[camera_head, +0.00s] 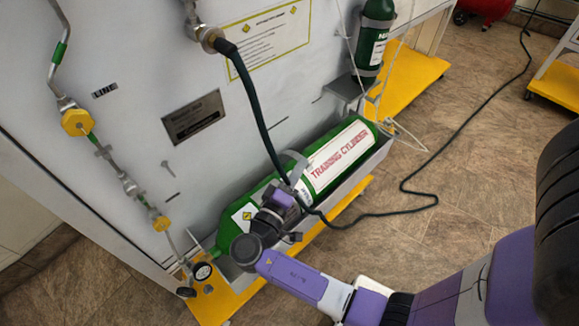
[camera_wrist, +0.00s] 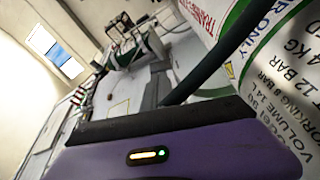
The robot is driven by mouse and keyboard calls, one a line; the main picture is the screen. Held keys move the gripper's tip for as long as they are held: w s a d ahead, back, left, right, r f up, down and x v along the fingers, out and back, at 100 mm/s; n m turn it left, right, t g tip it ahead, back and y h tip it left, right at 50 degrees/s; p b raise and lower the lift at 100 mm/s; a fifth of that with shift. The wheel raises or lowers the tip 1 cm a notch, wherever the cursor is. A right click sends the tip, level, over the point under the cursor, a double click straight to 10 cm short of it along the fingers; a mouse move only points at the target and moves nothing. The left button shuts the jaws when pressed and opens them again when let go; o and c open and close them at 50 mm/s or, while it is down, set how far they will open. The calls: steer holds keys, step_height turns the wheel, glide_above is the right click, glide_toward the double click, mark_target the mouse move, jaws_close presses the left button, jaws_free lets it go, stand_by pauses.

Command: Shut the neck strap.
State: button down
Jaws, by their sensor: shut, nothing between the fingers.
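The green training cylinder (camera_head: 264,193), with a white label, lies tilted in a cradle along the white panel. A grey strap band (camera_head: 293,162) shows at its upper side, just above my gripper. I cannot tell from this view whether this is the neck strap or whether its end is fastened. My gripper (camera_head: 287,198) is shut and empty over the cylinder's middle-left part, hiding some of the cylinder and the strap's lower run. In the wrist view the cylinder's printed label (camera_wrist: 283,85) is close at the right; no strap is clear there.
A dark hose (camera_head: 258,110) hangs from the panel fitting, passes close by my gripper and runs over the floor; it also crosses the wrist view (camera_wrist: 205,72). A small green bottle (camera_head: 374,42) stands at the back. A gauge (camera_head: 203,271) sits near the cylinder's lower-left end.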

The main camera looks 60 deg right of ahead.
steer(key=s+f+m+b, duration=0.1)
steer(key=f+m+b, duration=0.1)
steer(key=b, duration=0.1)
steer(key=s+f+m+h+b, duration=0.1)
steer(key=f, duration=0.1)
steer(key=shift+s+a+g, duration=0.3)
steer(key=shift+s+a, duration=0.05)
steer(key=shift+a, duration=0.05)
steer(key=shift+s+a+f+b, duration=0.15)
steer(key=shift+s+f+b, duration=0.3)
steer(key=shift+f+b, duration=0.35)
steer(key=shift+r, duration=0.1)
